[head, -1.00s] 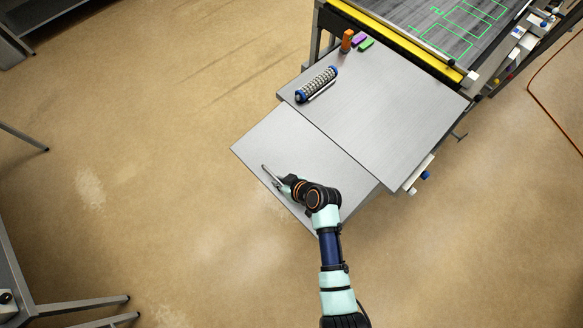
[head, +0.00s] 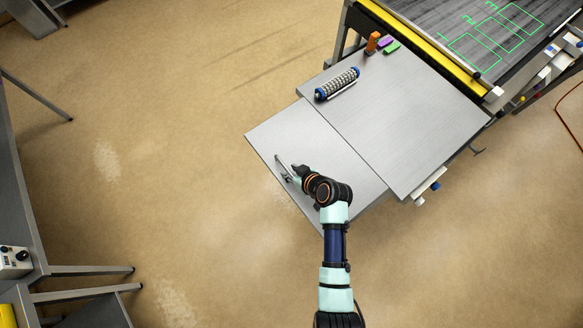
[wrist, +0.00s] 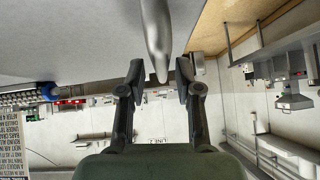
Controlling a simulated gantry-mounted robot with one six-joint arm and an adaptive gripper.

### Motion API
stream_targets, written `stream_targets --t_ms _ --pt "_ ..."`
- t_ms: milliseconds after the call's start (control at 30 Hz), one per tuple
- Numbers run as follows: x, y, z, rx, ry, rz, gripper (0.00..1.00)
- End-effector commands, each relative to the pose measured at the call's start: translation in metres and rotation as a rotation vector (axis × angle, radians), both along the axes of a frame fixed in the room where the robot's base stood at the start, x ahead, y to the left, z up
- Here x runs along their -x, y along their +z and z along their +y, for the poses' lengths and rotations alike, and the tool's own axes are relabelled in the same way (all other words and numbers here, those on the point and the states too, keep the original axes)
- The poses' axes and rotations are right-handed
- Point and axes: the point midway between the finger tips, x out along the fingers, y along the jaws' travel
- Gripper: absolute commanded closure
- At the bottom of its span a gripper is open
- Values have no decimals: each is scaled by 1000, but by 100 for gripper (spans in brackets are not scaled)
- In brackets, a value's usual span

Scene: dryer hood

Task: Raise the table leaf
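The table leaf (head: 300,128) is a flat grey panel along the near-left edge of the grey table (head: 410,120). In the head view it lies close to level; I cannot tell its exact tilt. A slim metal handle (head: 282,167) stands by its outer edge. My gripper (head: 294,172) is at this handle, over the leaf's outer part. In the wrist view, the handle (wrist: 157,35) comes down from the top, its end between the two open fingers of my gripper (wrist: 160,78). Gaps show on both sides. The leaf surface (wrist: 65,35) fills the upper left there.
A roller with blue ends (head: 337,83) lies on the table near the leaf seam. Orange (head: 372,43), purple (head: 385,41) and green (head: 391,48) blocks stand by the yellow-edged conveyor (head: 425,45). Another bench (head: 20,200) is at the left. The floor between is clear.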

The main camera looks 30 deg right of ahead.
Motion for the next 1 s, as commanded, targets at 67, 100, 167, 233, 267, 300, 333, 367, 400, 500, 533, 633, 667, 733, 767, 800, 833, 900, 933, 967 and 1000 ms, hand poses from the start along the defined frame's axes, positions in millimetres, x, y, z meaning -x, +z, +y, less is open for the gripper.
stream_targets --t_ms 67,100,167,233,267,300,333,367,400,500,533,633,667,733,767,800,833,900,933,967,1000 --pt "1 -1 0 -1 0 2 63" --pt "1 -2 0 -1 0 3 63" --pt "1 -2 0 -1 0 3 63" --pt "1 -2 0 -1 0 4 63" --pt "2 -2 0 -1 0 4 63" --pt "4 0 -1 -1 -1 3 63" --pt "5 2 -1 0 -2 3 63" --pt "8 4 -2 0 -2 3 63" --pt "13 9 -3 0 -3 2 63" --pt "29 26 -8 1 -3 1 63" --pt "35 31 -9 1 -3 2 63" --pt "52 50 -15 2 -4 1 63" --pt "57 55 -16 1 -3 1 63" --pt "67 65 -19 1 -3 1 63" --pt "71 69 -19 0 -3 1 63" --pt "75 73 -20 0 -2 2 63" --pt "77 76 -21 0 -2 2 63" --pt "81 80 -22 -1 -1 3 63" --pt "83 81 -22 -1 -1 3 63" --pt "83 82 -22 0 0 3 63" --pt "84 83 -22 0 0 3 63"
